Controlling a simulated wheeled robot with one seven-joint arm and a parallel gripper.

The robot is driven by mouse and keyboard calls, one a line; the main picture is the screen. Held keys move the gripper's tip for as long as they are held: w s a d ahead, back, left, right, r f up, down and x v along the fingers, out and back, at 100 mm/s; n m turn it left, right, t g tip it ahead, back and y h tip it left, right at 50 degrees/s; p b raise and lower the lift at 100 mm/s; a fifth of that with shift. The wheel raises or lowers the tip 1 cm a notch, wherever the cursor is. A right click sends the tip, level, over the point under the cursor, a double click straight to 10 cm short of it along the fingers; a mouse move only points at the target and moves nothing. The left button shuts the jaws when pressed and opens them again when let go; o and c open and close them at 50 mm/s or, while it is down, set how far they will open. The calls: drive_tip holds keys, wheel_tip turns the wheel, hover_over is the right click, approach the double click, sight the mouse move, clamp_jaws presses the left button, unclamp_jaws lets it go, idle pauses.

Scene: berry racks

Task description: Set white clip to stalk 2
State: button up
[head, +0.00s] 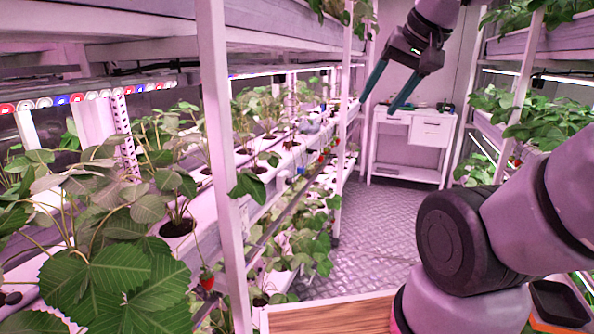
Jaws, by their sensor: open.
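My gripper (377,106) hangs at the upper middle, its two teal fingers spread apart with nothing between them. It is in the aisle, in front of the far white desk. Strawberry plants (175,185) grow from holes in white troughs on the left rack. I cannot tell which stalk is stalk 2, and leaves hide many stems. I cannot make out a white clip for certain. A row of red, white and blue round pieces (62,100) runs along a bar at the left; I cannot tell whether they are lights or clips.
A white rack post (221,150) stands close in front at the left. A white desk (412,140) stands at the aisle's end. Another planted rack (485,125) lines the right. The metal floor (380,215) is clear. Red berries (207,281) hang at the left trough.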

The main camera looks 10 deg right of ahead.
sight(318, 156)
drive_tip(key=w+d+r+n+t+h, duration=0.1)
drive_tip(key=w+d+r+n, duration=0.15)
drive_tip(key=w, duration=0.95)
drive_tip(key=w+d+r+n+t+h, duration=0.15)
drive_tip(key=w+d, duration=0.25)
drive_tip(key=w, duration=0.7)
drive_tip(key=w+d+f+n+t, duration=0.2)
drive_tip(key=w+f+n, duration=0.1)
drive_tip(key=w, duration=0.8)
drive_tip(key=w+d+f+n+t, duration=0.1)
drive_tip(key=w+d+f+n, duration=0.15)
drive_tip(key=w, duration=0.85)
drive_tip(key=w+d+f+n+t, duration=0.15)
drive_tip(key=w+f+n, duration=0.25)
drive_tip(key=w+f, duration=0.55)
drive_tip(key=w+a+f+n+t+y, duration=0.1)
drive_tip(key=w+f+n+y, duration=0.2)
drive_tip(key=f, duration=0.6)
drive_tip(key=w+a+f+n+t, duration=0.1)
drive_tip(key=w+f+n, duration=0.1)
drive_tip(key=f+n, duration=0.5)
drive_tip(key=w+a+f+n+t+y, duration=0.1)
drive_tip(key=w+a+f+n+y, duration=0.15)
drive_tip(key=f, duration=0.85)
drive_tip(key=shift+m, duration=0.5)
drive_tip(key=x, duration=1)
drive_tip(key=shift+w+d+r, duration=0.25)
drive_tip(key=shift+w+d, duration=0.1)
clamp_jaws()
